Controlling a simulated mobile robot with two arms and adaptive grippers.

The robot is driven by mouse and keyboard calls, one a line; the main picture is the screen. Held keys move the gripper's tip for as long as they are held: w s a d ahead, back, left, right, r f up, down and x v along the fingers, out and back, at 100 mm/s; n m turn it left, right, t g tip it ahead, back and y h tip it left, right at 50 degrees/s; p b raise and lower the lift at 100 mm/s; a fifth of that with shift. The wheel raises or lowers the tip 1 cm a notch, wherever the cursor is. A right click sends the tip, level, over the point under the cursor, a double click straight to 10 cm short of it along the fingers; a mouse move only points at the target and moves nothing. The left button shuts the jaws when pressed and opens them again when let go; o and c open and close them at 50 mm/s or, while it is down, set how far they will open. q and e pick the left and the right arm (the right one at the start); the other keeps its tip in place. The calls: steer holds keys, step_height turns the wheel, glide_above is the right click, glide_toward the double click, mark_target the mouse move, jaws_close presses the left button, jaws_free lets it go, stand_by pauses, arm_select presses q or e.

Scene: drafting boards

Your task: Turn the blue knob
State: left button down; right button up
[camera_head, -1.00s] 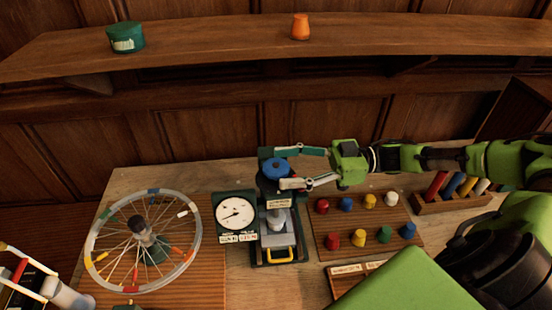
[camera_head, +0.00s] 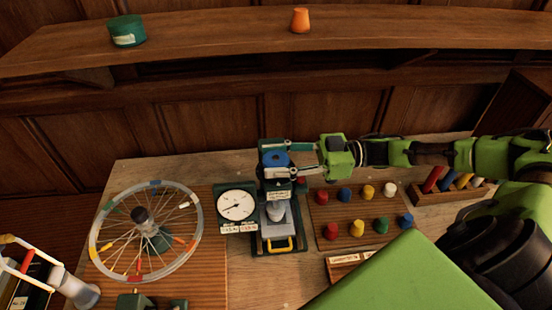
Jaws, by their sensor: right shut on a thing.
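The blue knob (camera_head: 273,158) is a round disc with a hole in its middle. It sits on top of a dark green press-like stand (camera_head: 262,228) on the table. My right gripper (camera_head: 276,160) reaches in from the right and is shut on the knob, with one finger on its far side and one on its near side. The fingers partly hide the knob's rim. A white dial gauge (camera_head: 236,205) stands left of the stand, with small readout labels below it, one showing red.
A spoked wheel (camera_head: 190,262) lies at left. A board of colored pegs (camera_head: 345,218) lies right of the stand, with a rack of colored sticks (camera_head: 428,196) beyond. A shelf (camera_head: 220,46) above holds a green tin (camera_head: 127,31) and an orange cup (camera_head: 300,20).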

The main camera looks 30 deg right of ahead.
steer(key=shift+s+r+m+t+h+p, duration=0.1)
steer(key=shift+s+m+t+h+p, duration=0.05)
steer(key=shift+m+t+h+p, duration=1.05)
steer(key=shift+a+m+t+h+p, duration=0.1)
steer(key=shift+m+t+h+p, duration=0.5)
steer(key=shift+t, duration=0.5)
steer(key=shift+m+t+h, duration=1.1)
steer(key=shift+h, duration=0.1)
steer(key=m+t+h, duration=0.1)
steer(key=m+h, duration=0.1)
steer(key=h, duration=0.1)
steer(key=m+t+h, duration=0.1)
steer(key=m+h, duration=0.2)
steer(key=h, duration=0.1)
steer(key=shift+t, duration=0.4)
steer(key=m+h, duration=0.4)
steer(key=h, duration=0.2)
steer(key=shift+h, duration=0.4)
steer(key=m+g+h, duration=0.1)
steer(key=m+h, duration=0.1)
steer(key=h, duration=0.1)
steer(key=m+g+h, duration=0.2)
steer(key=m+h, duration=0.1)
steer(key=h, duration=0.1)
steer(key=shift+m+g, duration=0.3)
steer(key=shift+m+g+h, duration=1.4)
steer(key=shift+g+h, duration=0.3)
steer(key=shift+h, duration=0.1)
steer(key=shift+r+h, duration=0.1)
steer(key=shift+h, duration=0.2)
